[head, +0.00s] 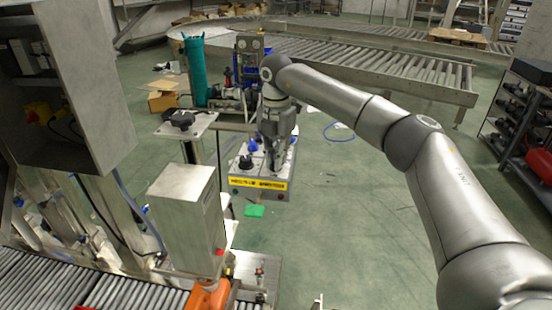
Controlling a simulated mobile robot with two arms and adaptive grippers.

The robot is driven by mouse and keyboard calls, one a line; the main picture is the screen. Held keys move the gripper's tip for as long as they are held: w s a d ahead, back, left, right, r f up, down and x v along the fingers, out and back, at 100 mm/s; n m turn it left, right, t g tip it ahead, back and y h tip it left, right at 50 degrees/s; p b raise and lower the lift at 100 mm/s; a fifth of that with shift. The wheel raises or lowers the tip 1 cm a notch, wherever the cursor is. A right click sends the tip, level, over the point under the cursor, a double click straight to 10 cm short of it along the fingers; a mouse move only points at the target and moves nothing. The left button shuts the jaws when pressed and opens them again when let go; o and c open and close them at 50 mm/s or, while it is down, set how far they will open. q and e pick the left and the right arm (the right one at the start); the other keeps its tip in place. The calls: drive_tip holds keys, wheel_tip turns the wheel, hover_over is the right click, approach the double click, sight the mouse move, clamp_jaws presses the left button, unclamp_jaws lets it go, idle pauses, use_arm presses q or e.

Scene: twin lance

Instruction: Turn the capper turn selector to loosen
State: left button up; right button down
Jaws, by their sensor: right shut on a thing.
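The capper's control box (232,182) is a grey box with a yellow label strip on its front edge, near the middle of the head view. A black knob (246,163) and a blue part (253,146) show on its top. My right gripper (274,168) points down onto the top of this box, right of the black knob. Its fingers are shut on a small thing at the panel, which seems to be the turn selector. The fingers hide that part, so its setting cannot be read. My left gripper is not in view.
A grey metal column (186,205) and a roller conveyor (135,294) stand at the front left. A small plate with a black part (182,119) is left of the box. Another roller conveyor (400,70) runs behind. Green floor (350,230) is open right of the box.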

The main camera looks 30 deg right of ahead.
drive_tip(key=shift+m, duration=1.1)
drive_tip(key=shift+r, duration=0.1)
drive_tip(key=c, duration=1.5)
unclamp_jaws()
drive_tip(key=shift+c, duration=0.2)
wheel_tip(320, 180, up, 12)
